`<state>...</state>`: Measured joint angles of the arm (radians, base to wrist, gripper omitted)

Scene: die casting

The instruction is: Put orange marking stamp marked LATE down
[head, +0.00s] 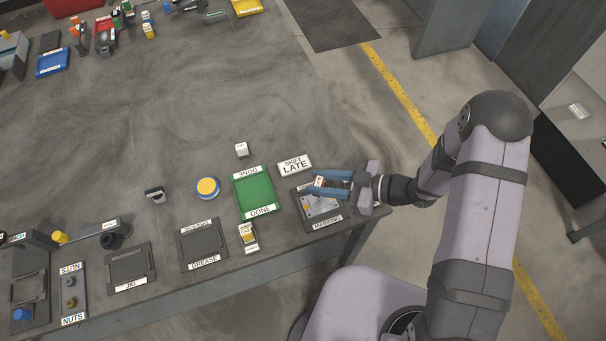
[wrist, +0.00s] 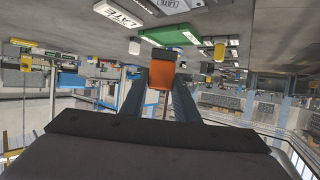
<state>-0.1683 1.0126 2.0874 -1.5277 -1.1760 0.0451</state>
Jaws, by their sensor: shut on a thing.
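My gripper (head: 317,183) is shut on the orange marking stamp (wrist: 160,82). In the head view only a small pale and reddish part of the stamp (head: 320,181) shows between the fingers. The gripper is over the marking mat (head: 327,224) at the right end of the bench. A grey metal plate (head: 322,206) lies on that mat, partly covered by the gripper. Whether the stamp touches anything below is hidden.
The white SHIFT LATE block (head: 295,165) stands just behind the mat. The green DONE tray (head: 252,193) is to the left, with a small white block (head: 241,149) behind it and a yellow-and-white item (head: 248,237) in front.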

